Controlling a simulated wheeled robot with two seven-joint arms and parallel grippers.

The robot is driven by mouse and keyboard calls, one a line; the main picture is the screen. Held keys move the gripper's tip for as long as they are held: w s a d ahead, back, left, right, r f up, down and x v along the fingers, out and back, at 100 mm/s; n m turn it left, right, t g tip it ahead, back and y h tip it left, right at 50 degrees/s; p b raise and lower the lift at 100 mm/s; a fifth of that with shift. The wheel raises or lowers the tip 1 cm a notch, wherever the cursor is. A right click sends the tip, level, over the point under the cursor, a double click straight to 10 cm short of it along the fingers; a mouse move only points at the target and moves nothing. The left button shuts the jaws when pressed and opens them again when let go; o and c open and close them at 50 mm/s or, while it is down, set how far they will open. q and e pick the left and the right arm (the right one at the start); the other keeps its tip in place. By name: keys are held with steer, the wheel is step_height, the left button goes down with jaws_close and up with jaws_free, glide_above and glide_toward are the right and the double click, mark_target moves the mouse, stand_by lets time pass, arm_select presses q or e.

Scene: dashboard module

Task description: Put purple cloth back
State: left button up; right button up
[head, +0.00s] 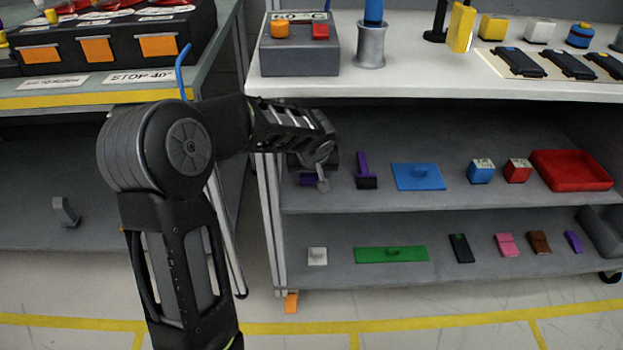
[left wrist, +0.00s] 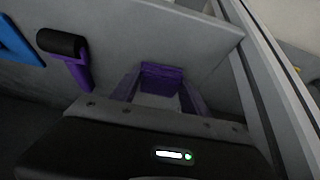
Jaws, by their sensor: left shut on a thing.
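The purple cloth (head: 308,180) shows as a small patch beside my left gripper (head: 320,182) on the middle shelf, at its left end. My arm and gripper hide most of it. In the left wrist view, the cloth (left wrist: 162,73) lies between the fingertips of my left gripper (left wrist: 160,88), which is shut on it. The cloth is at the shelf surface; I cannot tell whether it touches it. My right gripper is in neither view.
A purple-handled tool with a black end (head: 365,172) lies just right of the gripper. A blue board (head: 418,178), blue and red blocks and a red tray (head: 570,171) follow along the shelf (head: 450,199). The worktop (head: 420,80) overhangs the shelf. A shelf post stands close left.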

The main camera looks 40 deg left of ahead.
arm_select(q)
steer(key=shift+f, duration=0.5)
steer(key=shift+f, duration=0.15)
steer(key=o, duration=1.3)
